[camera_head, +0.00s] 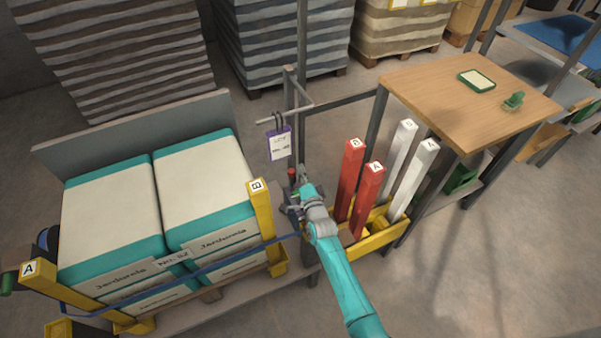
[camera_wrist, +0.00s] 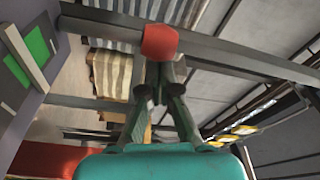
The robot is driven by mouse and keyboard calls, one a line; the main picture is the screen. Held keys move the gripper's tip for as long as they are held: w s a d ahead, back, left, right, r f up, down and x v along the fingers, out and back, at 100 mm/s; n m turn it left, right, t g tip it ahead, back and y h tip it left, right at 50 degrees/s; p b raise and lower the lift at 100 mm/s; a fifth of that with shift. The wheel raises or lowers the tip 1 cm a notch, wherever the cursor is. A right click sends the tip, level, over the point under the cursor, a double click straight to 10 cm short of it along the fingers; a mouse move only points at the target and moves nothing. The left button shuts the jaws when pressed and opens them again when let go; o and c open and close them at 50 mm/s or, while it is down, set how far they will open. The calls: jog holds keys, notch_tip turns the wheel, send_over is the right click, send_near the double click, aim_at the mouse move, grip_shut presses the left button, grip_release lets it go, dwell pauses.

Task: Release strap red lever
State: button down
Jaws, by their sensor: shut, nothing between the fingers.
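The red lever end (camera_head: 291,174) shows just above and left of my gripper (camera_head: 303,186) in the head view, beside the pallet post. In the wrist view its rounded red knob (camera_wrist: 160,42) appears just beyond the closed fingertips of my gripper (camera_wrist: 159,80). The fingers are shut with nothing between them; I cannot tell whether they touch the knob. A blue strap (camera_head: 215,267) runs across the front of the stacked sacks (camera_head: 110,215), between yellow post A (camera_head: 68,287) and yellow post B (camera_head: 262,210). The strap's right end is partly hidden by my arm.
A yellow bin (camera_head: 373,243) with red and white posts stands close right of my arm. A tag (camera_head: 279,143) hangs from a grey frame above the lever. A wooden table (camera_head: 445,88) stands at the back right. The floor at lower right is clear.

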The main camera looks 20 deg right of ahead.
jog(key=shift+s+a+f, duration=0.1)
jog(key=shift+a, duration=0.15)
jog(key=shift+a, duration=0.15)
dwell(0.3)
